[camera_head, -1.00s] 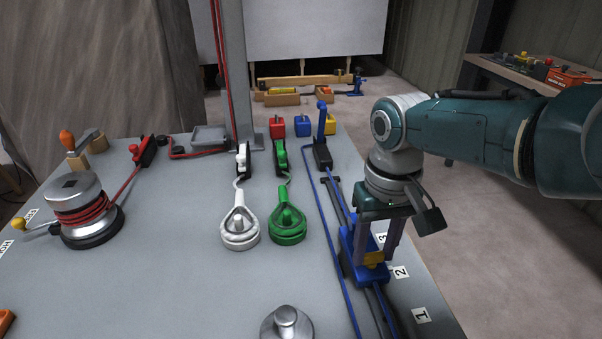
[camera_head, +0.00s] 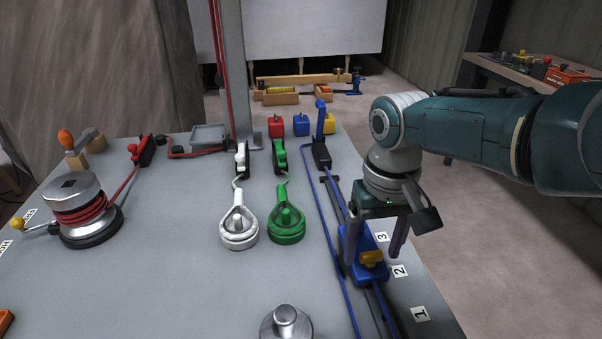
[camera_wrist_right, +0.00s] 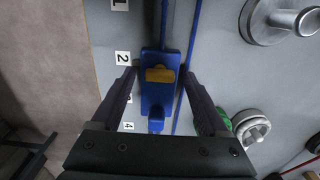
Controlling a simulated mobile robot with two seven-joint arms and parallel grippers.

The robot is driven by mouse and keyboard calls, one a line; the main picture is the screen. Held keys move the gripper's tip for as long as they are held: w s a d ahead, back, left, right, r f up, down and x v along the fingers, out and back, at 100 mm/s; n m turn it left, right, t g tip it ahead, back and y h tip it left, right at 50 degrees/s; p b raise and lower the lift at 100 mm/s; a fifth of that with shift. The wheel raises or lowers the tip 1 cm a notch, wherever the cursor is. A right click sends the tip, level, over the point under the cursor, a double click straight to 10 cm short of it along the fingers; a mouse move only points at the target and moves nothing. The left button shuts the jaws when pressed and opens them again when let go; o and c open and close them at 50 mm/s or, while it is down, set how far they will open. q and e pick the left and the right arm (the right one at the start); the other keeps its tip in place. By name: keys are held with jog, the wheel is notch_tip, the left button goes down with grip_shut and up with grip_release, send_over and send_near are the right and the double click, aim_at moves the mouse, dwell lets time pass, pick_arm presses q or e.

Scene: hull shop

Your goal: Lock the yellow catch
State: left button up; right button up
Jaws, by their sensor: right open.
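The yellow catch (camera_head: 371,257) sits on top of a blue car (camera_head: 373,243) on the track at the right side of the grey table. The label 2 lies beside it. In the right wrist view the yellow catch (camera_wrist_right: 160,75) lies crosswise on the blue car (camera_wrist_right: 157,100). My right gripper (camera_head: 373,258) points down at the car with its fingers spread, one on each side. In the wrist view the open fingers (camera_wrist_right: 160,80) straddle the car, with nothing held between them. Whether a fingertip touches the car, I cannot tell. My left gripper is not in view.
Labels 1 (camera_head: 420,314) and 3 (camera_head: 382,238) lie along the track. A green ring fitting (camera_head: 286,226) and a white one (camera_head: 239,228) stand left of it. A metal post (camera_head: 286,322) is at the front. A winch (camera_head: 82,208) with red rope stands at left.

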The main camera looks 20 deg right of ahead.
aim_at(373, 252)
notch_tip(373, 252, up, 10)
jog(key=p, duration=0.6)
